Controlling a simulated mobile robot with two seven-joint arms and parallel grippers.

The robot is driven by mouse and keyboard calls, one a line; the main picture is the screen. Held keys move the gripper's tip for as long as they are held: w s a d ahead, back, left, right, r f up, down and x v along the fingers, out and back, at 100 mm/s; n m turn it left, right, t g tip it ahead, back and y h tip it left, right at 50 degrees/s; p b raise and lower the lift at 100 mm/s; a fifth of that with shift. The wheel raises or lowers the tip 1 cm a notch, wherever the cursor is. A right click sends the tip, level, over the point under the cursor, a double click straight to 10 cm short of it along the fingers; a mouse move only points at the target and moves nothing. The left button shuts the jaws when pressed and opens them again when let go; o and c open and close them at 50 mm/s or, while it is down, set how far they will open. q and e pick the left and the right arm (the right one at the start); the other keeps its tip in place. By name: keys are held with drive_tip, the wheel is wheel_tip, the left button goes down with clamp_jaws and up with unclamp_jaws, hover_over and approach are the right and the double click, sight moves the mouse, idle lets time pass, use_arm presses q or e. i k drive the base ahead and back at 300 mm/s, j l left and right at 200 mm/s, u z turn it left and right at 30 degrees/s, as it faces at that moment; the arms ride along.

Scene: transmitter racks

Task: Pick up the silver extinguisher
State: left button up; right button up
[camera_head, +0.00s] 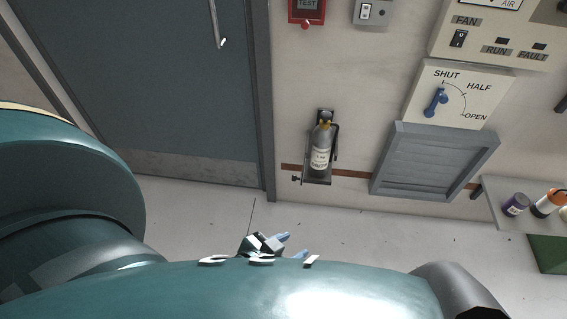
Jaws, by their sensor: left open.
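The silver extinguisher (321,150) stands upright in a dark bracket (317,180) on the pale wall, right of the door. It has a white label and a yellowish part at its top. My left gripper (292,246) shows at the lower middle, in front of and below the extinguisher in the picture, apart from it. Its blue-tipped fingers are open and nothing shows between them. The rest of the gripper is mostly hidden behind my teal arm. My right gripper is not in view.
A grey door (170,90) with a handle is on the left. A louvred vent (434,160) and a panel with a blue lever (436,102) are right of the extinguisher. A shelf (510,222) with small containers juts out at the right. The floor (350,230) below the bracket is clear.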

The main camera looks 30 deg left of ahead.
sight(324, 140)
drive_tip(key=k+j+u, duration=0.1)
drive_tip(key=j, duration=0.25)
drive_tip(key=k+j, duration=0.15)
drive_tip(key=j, duration=0.15)
drive_tip(key=k+j+u, duration=0.15)
drive_tip(key=j, duration=0.2)
drive_tip(key=i+l, duration=0.15)
drive_tip(key=l, duration=0.25)
drive_tip(key=i+l, duration=0.1)
drive_tip(key=l, duration=0.3)
drive_tip(key=i+l, duration=0.15)
drive_tip(key=l, duration=0.25)
drive_tip(key=i+l, duration=0.2)
drive_tip(key=i, duration=0.15)
drive_tip(key=i+l, duration=0.2)
drive_tip(key=i, duration=0.2)
drive_tip(key=i+l, duration=0.15)
drive_tip(key=i, duration=0.2)
